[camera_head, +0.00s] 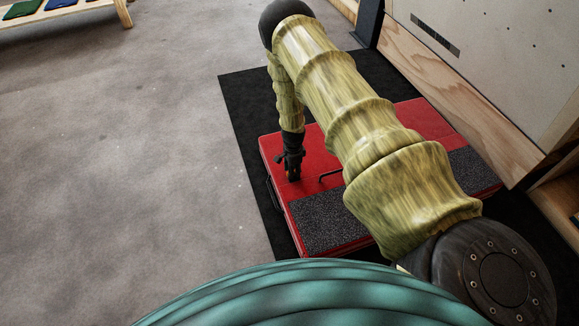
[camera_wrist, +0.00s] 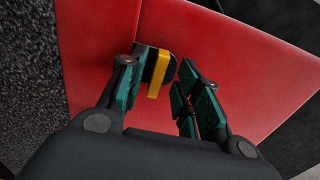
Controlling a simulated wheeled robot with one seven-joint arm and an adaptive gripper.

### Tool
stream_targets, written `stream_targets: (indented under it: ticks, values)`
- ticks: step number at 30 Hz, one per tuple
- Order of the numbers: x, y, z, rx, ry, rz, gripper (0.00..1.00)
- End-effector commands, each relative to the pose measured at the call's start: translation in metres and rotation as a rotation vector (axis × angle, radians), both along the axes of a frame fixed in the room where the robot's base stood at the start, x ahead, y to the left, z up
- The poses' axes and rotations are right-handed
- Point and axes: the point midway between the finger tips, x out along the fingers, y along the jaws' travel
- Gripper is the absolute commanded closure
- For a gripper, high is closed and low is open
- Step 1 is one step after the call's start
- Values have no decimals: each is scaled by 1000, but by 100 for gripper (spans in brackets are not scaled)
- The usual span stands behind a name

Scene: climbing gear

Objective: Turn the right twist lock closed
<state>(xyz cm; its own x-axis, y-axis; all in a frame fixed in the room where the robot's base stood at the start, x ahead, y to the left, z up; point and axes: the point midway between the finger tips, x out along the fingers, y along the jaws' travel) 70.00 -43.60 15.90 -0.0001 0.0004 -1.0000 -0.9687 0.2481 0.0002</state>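The twist lock is a dark rounded knob with a yellow bar (camera_wrist: 158,73) in the wrist view, set on the red surface of a case (camera_wrist: 240,80). Only one lock shows, and whether it is the right one I cannot tell. My gripper (camera_wrist: 165,68) is open, with its teal-padded fingers on either side of the lock. The left finger is close against the knob and hides part of it; a gap shows on the right. In the head view my gripper (camera_head: 291,172) points down at the left part of the red case (camera_head: 268,152), hiding the lock.
A dark handle (camera_head: 331,176) stands on the case beside my gripper. A speckled grey strip (camera_head: 325,222) runs along the near side. The case lies on a black mat (camera_head: 245,100) near a wood-edged wall (camera_head: 440,85).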

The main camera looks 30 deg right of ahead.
Motion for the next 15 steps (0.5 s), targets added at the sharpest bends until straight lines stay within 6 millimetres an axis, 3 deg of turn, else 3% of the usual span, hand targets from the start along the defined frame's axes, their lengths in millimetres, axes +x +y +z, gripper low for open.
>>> stream_targets:
  ticks: [7,15]
  values:
    - [0,-2,19,-1,-2,-2,67]
    - [1,-1,60,-1,-2,1,67]
